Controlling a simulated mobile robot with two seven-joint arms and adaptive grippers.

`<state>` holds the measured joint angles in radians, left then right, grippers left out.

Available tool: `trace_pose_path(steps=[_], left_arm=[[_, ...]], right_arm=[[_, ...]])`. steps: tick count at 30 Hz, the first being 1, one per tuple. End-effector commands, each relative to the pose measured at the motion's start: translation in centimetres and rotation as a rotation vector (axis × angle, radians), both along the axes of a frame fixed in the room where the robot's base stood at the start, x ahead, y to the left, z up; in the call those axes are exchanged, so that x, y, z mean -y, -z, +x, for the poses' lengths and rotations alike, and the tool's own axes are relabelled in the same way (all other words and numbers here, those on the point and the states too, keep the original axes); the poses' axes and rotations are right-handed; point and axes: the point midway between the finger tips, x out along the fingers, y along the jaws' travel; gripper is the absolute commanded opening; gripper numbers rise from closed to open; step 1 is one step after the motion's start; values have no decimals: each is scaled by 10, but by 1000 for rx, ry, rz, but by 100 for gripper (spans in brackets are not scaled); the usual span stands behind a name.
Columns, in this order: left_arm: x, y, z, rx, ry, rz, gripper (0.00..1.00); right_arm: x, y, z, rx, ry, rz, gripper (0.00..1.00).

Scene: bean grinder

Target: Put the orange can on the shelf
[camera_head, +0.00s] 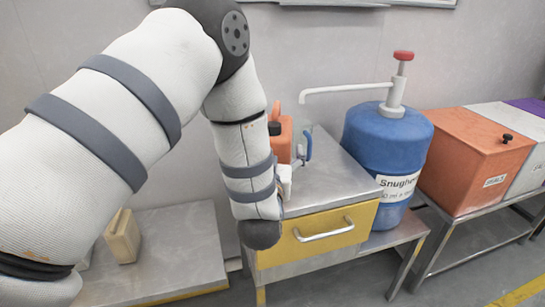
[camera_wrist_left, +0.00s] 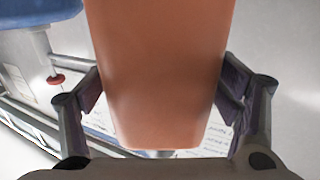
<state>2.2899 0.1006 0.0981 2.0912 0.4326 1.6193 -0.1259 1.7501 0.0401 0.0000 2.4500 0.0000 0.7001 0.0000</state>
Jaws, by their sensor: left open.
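The orange can (camera_head: 281,142) stands on the metal top of a cabinet with a yellow drawer, partly hidden behind my left arm in the head view. In the left wrist view the can (camera_wrist_left: 160,60) fills the middle of the picture. My left gripper (camera_wrist_left: 162,100) is open, with one finger on each side of the can. I cannot tell whether either finger touches it. My right gripper is in neither view.
The yellow drawer (camera_head: 322,236) has a bar handle. A blue drum (camera_head: 385,150) with a red-topped pump stands to its right. Further right is an orange bin (camera_head: 470,165). A low metal platform (camera_head: 180,245) at left holds a beige container (camera_head: 122,238) and has clear room.

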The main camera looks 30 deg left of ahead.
Motion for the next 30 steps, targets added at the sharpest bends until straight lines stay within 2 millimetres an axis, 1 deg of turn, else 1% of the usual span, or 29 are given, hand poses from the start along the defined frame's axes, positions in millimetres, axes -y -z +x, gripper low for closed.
trace_pose_path(steps=[3, 9, 12, 15, 19, 20, 22, 23, 24, 25, 26, 27, 29, 30], left_arm=[[14, -4, -25, 0, 5, 1, 82], [38, -3, -73, 0, 4, 1, 82], [46, -2, -89, 1, 3, 0, 82], [50, -2, -97, 2, 2, 1, 82], [51, -1, -100, -1, 3, 0, 82], [51, 2, -101, -12, 5, -4, 82], [53, 31, -105, -107, 30, -37, 82], [54, 53, -110, -184, 50, -63, 82], [57, 91, -122, -320, 82, -108, 82], [61, 122, -137, -439, 111, -145, 82], [65, 154, -156, -566, 139, -184, 82], [71, 191, -187, -738, 176, -232, 82], [79, 235, -242, -983, 222, -296, 82], [83, 255, -279, -1133, 248, -332, 82]], right_arm=[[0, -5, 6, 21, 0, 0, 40], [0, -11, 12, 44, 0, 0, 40], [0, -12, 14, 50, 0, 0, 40], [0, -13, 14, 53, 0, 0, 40], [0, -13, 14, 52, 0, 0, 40], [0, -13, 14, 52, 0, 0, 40], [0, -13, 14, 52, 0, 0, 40], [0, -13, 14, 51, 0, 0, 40], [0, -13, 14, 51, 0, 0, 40], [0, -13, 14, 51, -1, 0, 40], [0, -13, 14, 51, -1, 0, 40], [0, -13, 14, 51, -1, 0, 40], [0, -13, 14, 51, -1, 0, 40], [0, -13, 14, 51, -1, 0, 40]])
